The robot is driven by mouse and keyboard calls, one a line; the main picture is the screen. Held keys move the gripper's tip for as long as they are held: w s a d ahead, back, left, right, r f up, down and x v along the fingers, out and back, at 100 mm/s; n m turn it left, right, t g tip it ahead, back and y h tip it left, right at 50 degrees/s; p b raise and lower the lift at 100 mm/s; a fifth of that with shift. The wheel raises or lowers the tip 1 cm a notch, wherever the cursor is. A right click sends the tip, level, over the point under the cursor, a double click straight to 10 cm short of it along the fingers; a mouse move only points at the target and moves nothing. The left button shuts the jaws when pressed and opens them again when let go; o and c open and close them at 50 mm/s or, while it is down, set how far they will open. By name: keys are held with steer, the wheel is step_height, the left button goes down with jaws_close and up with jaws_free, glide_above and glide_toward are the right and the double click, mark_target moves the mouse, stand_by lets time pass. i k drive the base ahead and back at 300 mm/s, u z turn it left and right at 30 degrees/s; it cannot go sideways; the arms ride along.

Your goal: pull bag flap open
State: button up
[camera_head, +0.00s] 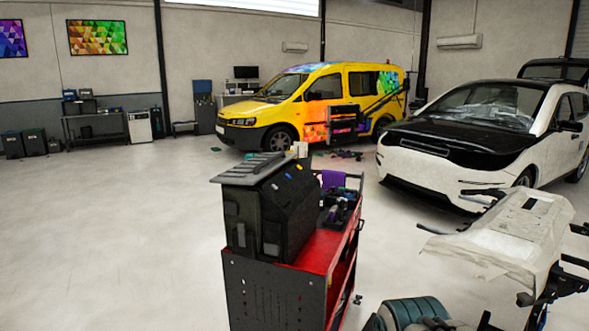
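A dark bag (297,214) stands upright on a red tool cart (317,258) in the middle of the head view. A grey ridged flap (250,168) lies across its top and juts out to the left. The flap looks down, but I cannot tell whether it is fastened. Small coloured marks show on the bag's upper right side. My gripper is not in view, and nothing is seen touching the bag.
More items lie on the cart right of the bag, with a purple cloth (333,179) behind. A stand with a pale panel (515,235) is at the right. A white car (487,135) and a yellow van (305,105) stand behind. The left floor is clear.

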mark_target(297, 198)
steer(key=u, duration=0.3)
steer(key=i, duration=2)
steer(key=z, duration=0.5)
